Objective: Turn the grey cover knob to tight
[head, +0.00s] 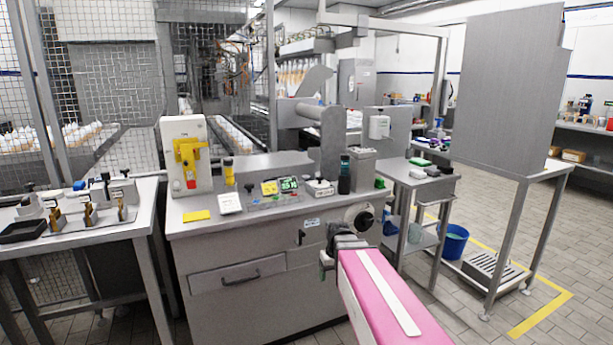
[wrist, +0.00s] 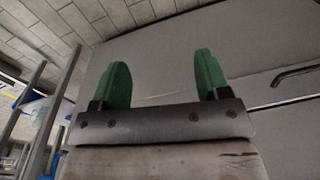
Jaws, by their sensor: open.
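I cannot tell for sure which one is the grey cover knob, nor read any tight mark. My gripper (wrist: 160,80) is open and empty in the wrist view, its two green fingers wide apart in front of the grey cabinet panel. In the head view my pink arm ends just below the round knob, and the fingers are mostly hidden. No knob shows in the wrist view.
The grey cabinet (head: 225,240) has a drawer handle (head: 225,282) on its front. Its top holds a yellow switch box (head: 187,155), a dark bottle (head: 344,175) and small items. A side cart (head: 415,177) and blue bucket (head: 453,243) stand right. Open floor lies between.

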